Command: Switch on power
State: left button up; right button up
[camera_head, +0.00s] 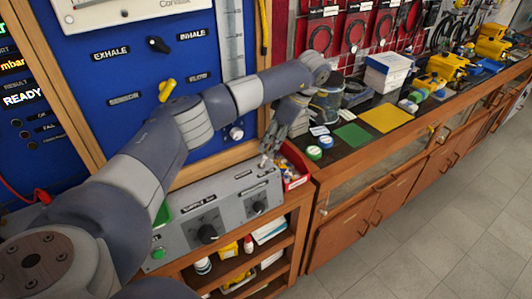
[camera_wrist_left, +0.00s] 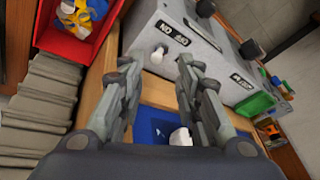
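The grey control box (camera_head: 222,208) stands on the wooden bench below the blue panel. It has black knobs, labels and a green button. A small white switch (camera_head: 263,163) sits near its right end. My left gripper (camera_head: 270,147) points down just above that end. In the left wrist view my left gripper (camera_wrist_left: 160,64) is open and empty, with its two fingers apart. The white switch (camera_wrist_left: 157,54) shows between the fingertips, beside a black label (camera_wrist_left: 173,33) on the box. I cannot tell whether the fingers touch it. My right gripper is not in view.
A red bin (camera_head: 295,167) of small parts stands right of the box and shows in the left wrist view (camera_wrist_left: 77,48). The blue panel (camera_head: 110,75) with knobs rises behind. A white knob (camera_wrist_left: 181,136) is near my fingers. Tape rolls (camera_head: 314,152) and mats lie rightward.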

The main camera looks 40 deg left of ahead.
pick_arm(q)
jog(key=v, duration=0.6)
jog(key=shift+d+r, duration=0.2)
jog(key=shift+r, duration=0.05)
jog(key=shift+w, duration=0.1)
